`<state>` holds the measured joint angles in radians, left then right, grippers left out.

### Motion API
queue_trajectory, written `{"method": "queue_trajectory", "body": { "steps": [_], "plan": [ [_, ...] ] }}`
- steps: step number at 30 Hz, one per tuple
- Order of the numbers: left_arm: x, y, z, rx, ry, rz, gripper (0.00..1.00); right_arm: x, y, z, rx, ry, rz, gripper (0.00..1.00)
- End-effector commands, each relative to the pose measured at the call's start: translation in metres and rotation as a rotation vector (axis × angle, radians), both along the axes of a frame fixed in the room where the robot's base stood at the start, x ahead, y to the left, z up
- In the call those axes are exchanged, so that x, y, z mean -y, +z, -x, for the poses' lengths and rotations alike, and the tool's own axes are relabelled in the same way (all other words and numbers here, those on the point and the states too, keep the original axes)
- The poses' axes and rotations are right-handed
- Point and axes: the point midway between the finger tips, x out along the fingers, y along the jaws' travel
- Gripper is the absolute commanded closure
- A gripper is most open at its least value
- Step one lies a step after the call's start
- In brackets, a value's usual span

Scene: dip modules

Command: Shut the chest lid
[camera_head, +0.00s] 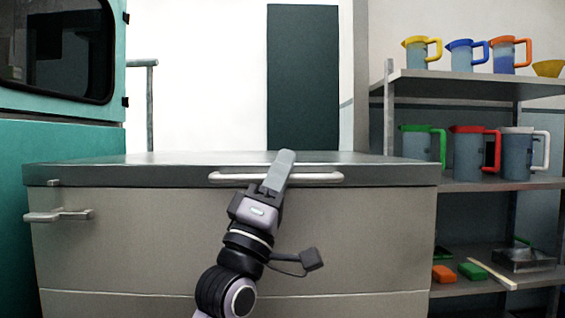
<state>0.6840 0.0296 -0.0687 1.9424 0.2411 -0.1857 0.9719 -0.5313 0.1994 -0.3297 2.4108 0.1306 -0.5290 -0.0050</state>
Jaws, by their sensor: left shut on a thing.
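The chest (130,245) is a wide grey box in the middle of the head view. Its lid (120,172) lies level across the top, with its front edge along the top of the body. I see no clear gap between them. A pale bar handle (325,178) runs along the lid's front edge. My left gripper (277,172) reaches up from below and is shut on this lid handle near its middle. The fingers hide part of the bar. My right gripper is not in view.
A small side handle (58,215) sticks out at the chest's front left. A teal cabinet with a dark window (60,48) stands at the left. Metal shelves (470,84) at the right hold several coloured jugs and small items.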

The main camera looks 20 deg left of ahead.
Motion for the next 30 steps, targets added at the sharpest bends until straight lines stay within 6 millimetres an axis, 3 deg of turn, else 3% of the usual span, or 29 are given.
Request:
{"method": "queue_trajectory", "body": {
  "steps": [14, 15, 30],
  "plan": [
    [0.0041, -0.0055, 0.0036, 0.010, -0.007, -0.003, 1.00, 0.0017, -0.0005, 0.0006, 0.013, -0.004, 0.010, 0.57],
    [0.0041, -0.0057, 0.0035, 0.009, -0.007, -0.003, 0.75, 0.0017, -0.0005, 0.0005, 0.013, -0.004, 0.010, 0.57],
    [0.0010, -0.0101, 0.0046, 0.003, -0.003, -0.002, 0.75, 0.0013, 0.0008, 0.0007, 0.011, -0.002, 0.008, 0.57]
  ]
}}
